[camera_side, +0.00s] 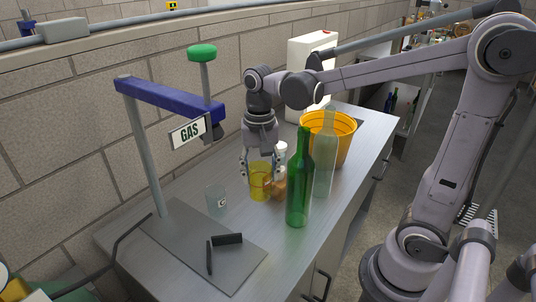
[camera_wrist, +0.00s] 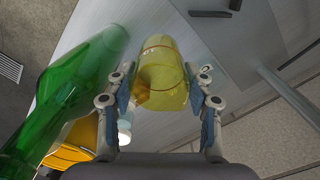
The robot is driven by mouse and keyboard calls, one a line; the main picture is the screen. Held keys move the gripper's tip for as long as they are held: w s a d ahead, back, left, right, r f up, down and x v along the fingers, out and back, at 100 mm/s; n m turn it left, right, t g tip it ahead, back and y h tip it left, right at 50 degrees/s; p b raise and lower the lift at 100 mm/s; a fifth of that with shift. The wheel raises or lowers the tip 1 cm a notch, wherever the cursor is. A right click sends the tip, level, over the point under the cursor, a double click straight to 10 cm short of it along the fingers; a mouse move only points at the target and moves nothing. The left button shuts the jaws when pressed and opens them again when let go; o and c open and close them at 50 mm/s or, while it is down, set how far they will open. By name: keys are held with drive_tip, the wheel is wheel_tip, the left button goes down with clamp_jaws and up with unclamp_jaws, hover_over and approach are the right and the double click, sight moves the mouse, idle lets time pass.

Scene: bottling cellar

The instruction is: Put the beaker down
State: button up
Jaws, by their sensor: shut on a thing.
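My gripper (camera_side: 261,163) is shut on a yellow see-through beaker (camera_side: 260,187), with one finger on each side. The beaker is close above or on the grey bench; I cannot tell if its base touches. In the wrist view, the beaker (camera_wrist: 163,72) sits between the fingers, with a red line and small white marks on its wall.
A clear glass (camera_side: 214,198) stands left of the beaker. A brown white-capped bottle (camera_side: 280,184), green bottle (camera_side: 298,193), clear bottle (camera_side: 325,160) and orange bucket (camera_side: 346,147) stand close on the right. A blue-armed GAS stand (camera_side: 160,97) rises at left. Bare bench (camera_side: 262,221) lies in front.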

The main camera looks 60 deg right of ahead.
drive_tip(key=w+d+f, duration=0.2)
drive_tip(key=w+d, duration=1.5)
drive_tip(key=d, duration=0.3)
drive_tip(key=shift+w+a+f, duration=1.3)
drive_tip(key=shift+a+f, duration=0.05)
drive_tip(key=shift+f, duration=0.45)
drive_tip(key=shift+w+a+f, duration=1.3)
drive_tip(key=shift+a+f, duration=0.05)
drive_tip(key=shift+f, duration=0.4)
drive_tip(key=shift+w+a+f, duration=1.3)
drive_tip(key=shift+a+f, duration=0.05)
drive_tip(key=shift+f, duration=0.45)
drive_tip(key=shift+f, duration=0.1)
drive_tip(key=o, duration=1.2)
drive_tip(key=shift+c, duration=0.2)
wheel_tip(320, 180, up, 12)
